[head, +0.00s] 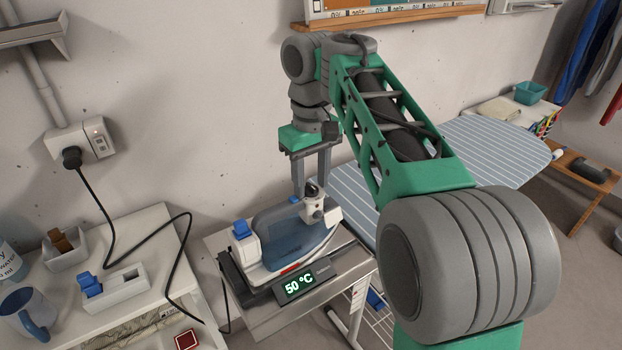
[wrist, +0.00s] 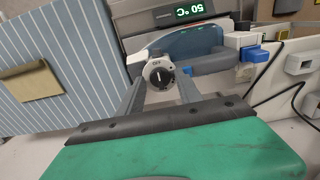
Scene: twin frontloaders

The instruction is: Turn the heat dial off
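The heat dial (wrist: 159,74) is a round grey-white knob with a dark centre and small lettering that looks like "OFF" near its top edge. It sits at the top of a blue and white iron (head: 284,238), and it also shows in the head view (head: 315,206). A dark display (head: 297,285) in front of the iron reads 50 °C in green. My gripper (head: 311,178) points down from above at the dial. In the wrist view its two grey fingers (wrist: 159,90) are apart, one on each side of the dial. I cannot tell whether they touch it.
The iron rests on a metal stand (head: 345,272) beside a striped ironing board (head: 478,150). At left, a white table (head: 150,235) carries a blue mug (head: 28,312) and small trays. A black cord hangs from the wall socket (head: 80,140).

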